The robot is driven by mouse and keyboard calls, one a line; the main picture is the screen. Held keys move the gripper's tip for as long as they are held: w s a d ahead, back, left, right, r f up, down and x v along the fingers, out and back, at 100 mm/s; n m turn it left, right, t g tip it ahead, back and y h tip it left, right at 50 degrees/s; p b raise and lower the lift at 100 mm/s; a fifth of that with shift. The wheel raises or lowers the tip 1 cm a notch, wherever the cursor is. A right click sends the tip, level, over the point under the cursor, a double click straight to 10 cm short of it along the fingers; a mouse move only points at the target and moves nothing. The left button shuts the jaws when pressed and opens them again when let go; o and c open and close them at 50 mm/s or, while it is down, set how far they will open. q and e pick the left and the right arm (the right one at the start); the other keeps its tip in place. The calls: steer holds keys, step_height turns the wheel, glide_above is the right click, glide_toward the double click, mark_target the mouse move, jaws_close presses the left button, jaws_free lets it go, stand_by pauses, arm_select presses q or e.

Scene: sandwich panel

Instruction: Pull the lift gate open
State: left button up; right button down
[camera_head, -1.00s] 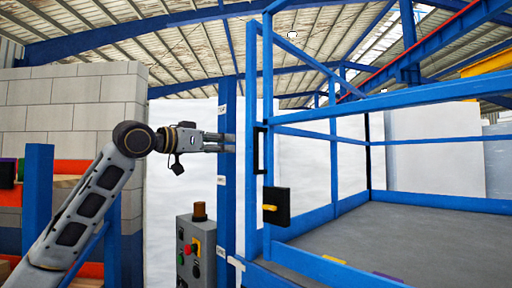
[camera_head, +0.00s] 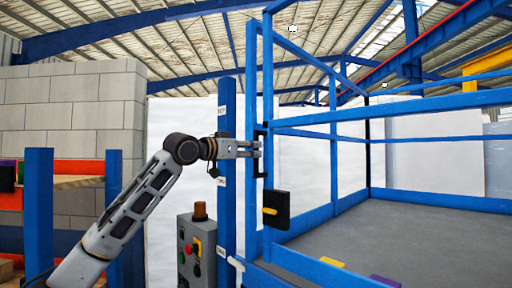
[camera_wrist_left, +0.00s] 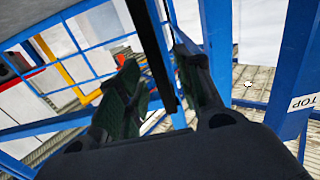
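The lift gate (camera_head: 267,90) is a blue tubular frame at the near left corner of the lift platform. Its black vertical handle (camera_head: 261,165) sits on the gate's left upright. My left gripper (camera_head: 256,149) reaches in from the left at the handle's height, with its fingertips at the handle. In the left wrist view, the black handle bar (camera_wrist_left: 149,35) runs between the two spread fingers of my left gripper (camera_wrist_left: 158,62). The fingers look open, and I cannot tell whether either touches the bar. My right gripper is not in view.
A black box with a yellow lever (camera_head: 276,210) is below the handle. A grey control box (camera_head: 196,250) with buttons stands below my left arm, beside a blue post (camera_head: 226,110) with labels. A block wall (camera_head: 70,100) and shelving are at left. The platform floor (camera_head: 390,230) is mostly clear.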

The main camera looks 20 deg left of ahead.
arm_select(q)
steer(key=shift+p+x, duration=0.35)
steer(key=shift+x, duration=1.1)
jaws_close()
